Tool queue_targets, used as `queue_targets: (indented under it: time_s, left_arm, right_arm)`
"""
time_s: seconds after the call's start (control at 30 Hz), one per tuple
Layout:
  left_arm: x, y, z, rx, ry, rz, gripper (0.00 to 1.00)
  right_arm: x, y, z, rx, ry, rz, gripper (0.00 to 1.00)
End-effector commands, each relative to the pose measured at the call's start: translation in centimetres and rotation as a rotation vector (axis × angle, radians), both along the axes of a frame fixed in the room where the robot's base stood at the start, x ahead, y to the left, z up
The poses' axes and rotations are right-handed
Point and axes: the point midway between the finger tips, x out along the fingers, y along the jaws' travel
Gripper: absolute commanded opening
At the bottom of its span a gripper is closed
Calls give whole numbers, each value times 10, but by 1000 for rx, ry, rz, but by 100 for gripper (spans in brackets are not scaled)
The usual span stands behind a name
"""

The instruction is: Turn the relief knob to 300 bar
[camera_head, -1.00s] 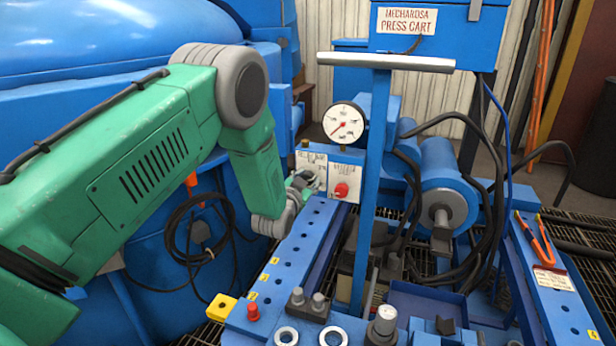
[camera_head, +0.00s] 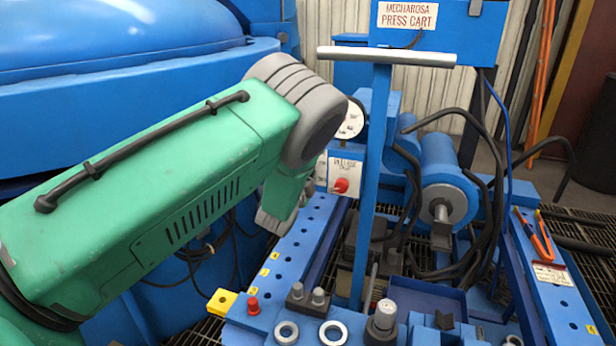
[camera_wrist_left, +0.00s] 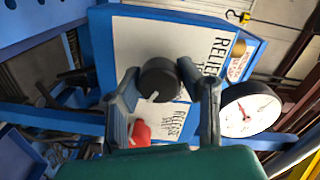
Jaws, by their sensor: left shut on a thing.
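The relief knob (camera_wrist_left: 160,82) is a round dark knob with a pale pointer mark, on a white panel (camera_wrist_left: 150,45) lettered RELIEF, in the left wrist view. My left gripper (camera_wrist_left: 158,72) has one finger on each side of the knob and is shut on it. In the head view my green left arm hides the gripper and the knob. The pressure gauge (camera_wrist_left: 250,112) has a white face and a red needle; I cannot read its value. It is partly covered in the head view (camera_head: 352,121). My right gripper is not in view.
A red knob (camera_head: 340,186) sits on the white panel close by, also near my fingers in the left wrist view (camera_wrist_left: 140,133). A blue post with a grey handle bar (camera_head: 386,56) stands just right of the panel. Black hoses (camera_head: 487,215) run around the blue cylinder.

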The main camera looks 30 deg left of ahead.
Motion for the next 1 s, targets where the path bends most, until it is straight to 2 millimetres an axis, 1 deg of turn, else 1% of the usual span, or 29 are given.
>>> queue_targets:
  time_s: [0.03, 0.3, 0.73, 0.77, 0.8, 1.0]
  left_arm:
    - [-1, -3, -5, 17, 12, -3, 3]
    - [-1, -3, -5, 75, 29, -3, 3]
    - [-1, -3, -6, 81, 33, -5, 3]
    - [-1, -3, -6, 81, 33, -5, 38]
    - [-1, -3, -6, 81, 33, -5, 53]
    - [-1, -2, -3, 82, 28, -3, 53]
  right_arm:
    - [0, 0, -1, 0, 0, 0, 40]
    - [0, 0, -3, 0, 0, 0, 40]
    - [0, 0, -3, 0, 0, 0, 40]
    - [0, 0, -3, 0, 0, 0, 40]
    - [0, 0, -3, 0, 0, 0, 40]
    - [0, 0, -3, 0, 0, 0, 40]
